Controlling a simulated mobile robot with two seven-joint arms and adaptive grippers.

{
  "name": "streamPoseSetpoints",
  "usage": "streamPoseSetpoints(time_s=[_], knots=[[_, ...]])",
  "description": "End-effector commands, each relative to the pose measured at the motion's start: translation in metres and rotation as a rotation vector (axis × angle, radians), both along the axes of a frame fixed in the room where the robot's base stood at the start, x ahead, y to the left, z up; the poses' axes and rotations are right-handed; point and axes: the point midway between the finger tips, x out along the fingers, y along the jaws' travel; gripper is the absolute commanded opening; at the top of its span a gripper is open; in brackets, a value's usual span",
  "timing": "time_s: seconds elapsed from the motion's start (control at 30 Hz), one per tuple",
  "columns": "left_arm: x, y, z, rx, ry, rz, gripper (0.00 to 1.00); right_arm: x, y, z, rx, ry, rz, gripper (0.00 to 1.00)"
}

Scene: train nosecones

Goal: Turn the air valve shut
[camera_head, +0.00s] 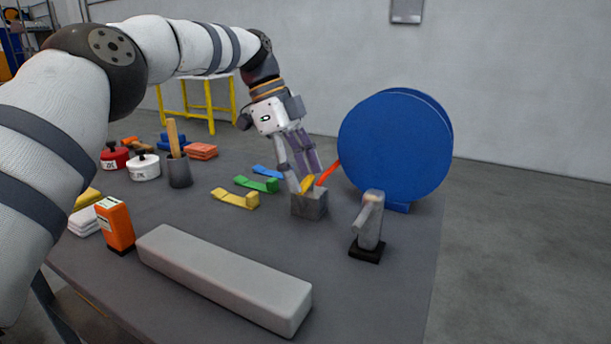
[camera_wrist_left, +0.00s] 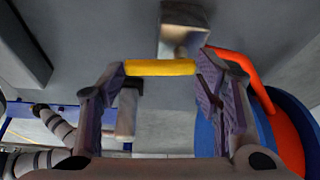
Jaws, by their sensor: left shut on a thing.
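The air valve is a grey block (camera_head: 309,207) on the table with a short yellow lever (camera_head: 307,184) at its top. A red hose (camera_head: 328,173) runs between the valve and a big blue disc (camera_head: 392,148). My left gripper (camera_head: 302,182) reaches down over the block and is shut on the yellow lever. In the left wrist view the yellow lever (camera_wrist_left: 160,68) spans crosswise between the two fingers, with the grey block (camera_wrist_left: 184,28) just beyond it. The fingers partly hide the lever in the head view. My right gripper is not in view.
A small grey post (camera_head: 370,222) on a black base stands right of the valve. Green (camera_head: 256,184) and yellow (camera_head: 236,199) pieces lie to its left. A long grey bar (camera_head: 223,277) and an orange box (camera_head: 115,224) are nearer. The table's right edge is clear.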

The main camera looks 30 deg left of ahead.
Motion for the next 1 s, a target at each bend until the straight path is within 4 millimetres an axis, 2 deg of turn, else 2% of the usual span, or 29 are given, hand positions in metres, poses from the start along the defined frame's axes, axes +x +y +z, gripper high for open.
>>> streamPoseSetpoints(time_s=[0.03, 0.33, 0.87, 0.9, 0.97, 1.0], knots=[[0.001, 0.0004, -0.0058, 0.001, 0.007, -0.021, 0.3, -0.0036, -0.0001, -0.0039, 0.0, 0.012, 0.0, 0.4], [0.0008, 0.002, -0.0034, 0.001, 0.006, -0.116, 0.3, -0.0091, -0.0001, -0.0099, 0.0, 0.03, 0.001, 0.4], [0.0002, 0.0022, -0.0021, 0.001, 0.006, -0.135, 0.3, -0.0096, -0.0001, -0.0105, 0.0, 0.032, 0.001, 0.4], [0.0002, 0.0022, -0.0021, 0.001, 0.006, -0.135, 0.67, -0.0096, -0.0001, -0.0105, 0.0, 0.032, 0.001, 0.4], [0.0003, 0.0023, -0.0019, 0.001, 0.005, -0.134, 0.78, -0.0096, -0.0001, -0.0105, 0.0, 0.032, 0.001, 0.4], [0.0004, 0.0023, -0.0017, 0.001, 0.005, -0.134, 0.78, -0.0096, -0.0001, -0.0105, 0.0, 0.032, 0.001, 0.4]])
